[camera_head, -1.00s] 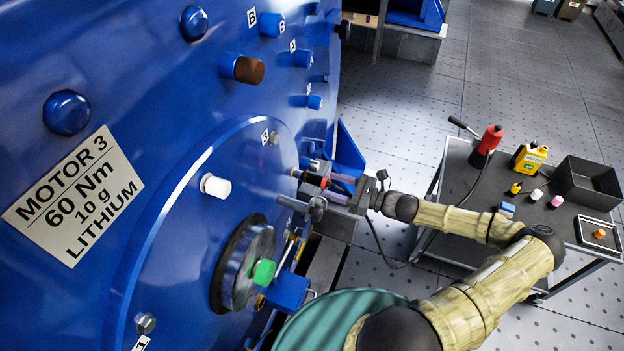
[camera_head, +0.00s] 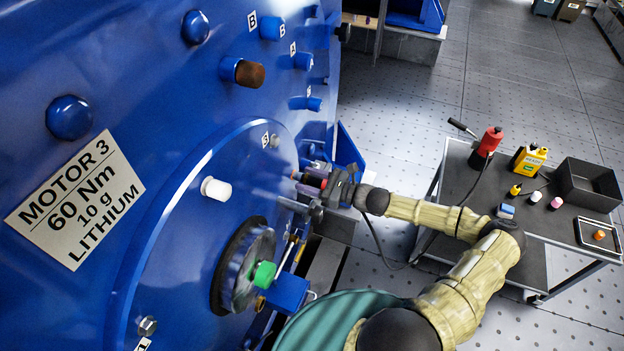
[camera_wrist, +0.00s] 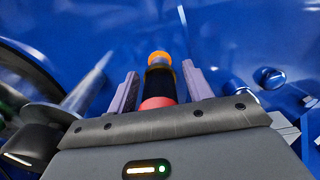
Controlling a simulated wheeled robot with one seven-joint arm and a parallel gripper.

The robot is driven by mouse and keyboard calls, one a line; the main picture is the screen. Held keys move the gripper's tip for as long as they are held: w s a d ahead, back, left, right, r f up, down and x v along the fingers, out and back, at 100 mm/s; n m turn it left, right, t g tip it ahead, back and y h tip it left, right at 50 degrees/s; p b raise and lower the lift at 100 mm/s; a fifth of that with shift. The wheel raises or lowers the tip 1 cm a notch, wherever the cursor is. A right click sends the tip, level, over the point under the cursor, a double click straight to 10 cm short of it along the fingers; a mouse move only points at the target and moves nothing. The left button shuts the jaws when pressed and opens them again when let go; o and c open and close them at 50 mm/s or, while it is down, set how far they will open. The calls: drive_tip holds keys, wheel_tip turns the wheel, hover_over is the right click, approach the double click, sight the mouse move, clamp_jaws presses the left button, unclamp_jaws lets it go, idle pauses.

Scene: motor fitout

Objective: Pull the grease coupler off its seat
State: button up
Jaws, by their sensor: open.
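The grease coupler (camera_wrist: 160,82) shows in the wrist view as a dark cylinder with an orange far end and a red band near my palm. It points at the blue motor face. My gripper (camera_wrist: 158,88) has its two purple-grey fingers on either side of the coupler, with a visible gap on each side. In the head view my gripper (camera_head: 322,186) is close to the motor's side, and the coupler's red part (camera_head: 324,183) shows partly hidden at the fingers. The seat behind the coupler is mostly hidden.
The blue motor (camera_head: 170,170) fills the left. A grey rod (camera_head: 294,205) and a green-tipped shaft (camera_head: 263,273) stick out below the coupler. A dark hose (camera_head: 385,255) hangs under my arm towards a cart (camera_head: 540,235) carrying a red container, yellow jug and black bin.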

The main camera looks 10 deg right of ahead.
drive_tip(key=shift+w+a+r, duration=0.1)
drive_tip(key=shift+w+a, duration=0.05)
drive_tip(key=shift+a, duration=0.1)
drive_tip(key=shift+a+r, duration=0.15)
drive_tip(key=shift+r, duration=0.05)
idle(0.3)
drive_tip(key=shift+a+p, duration=0.1)
drive_tip(key=shift+p, duration=0.35)
idle(0.6)
clamp_jaws()
drive_tip(key=shift+s+d+f, duration=0.25)
drive_tip(key=shift+s+d, duration=0.05)
drive_tip(key=shift+d, duration=0.1)
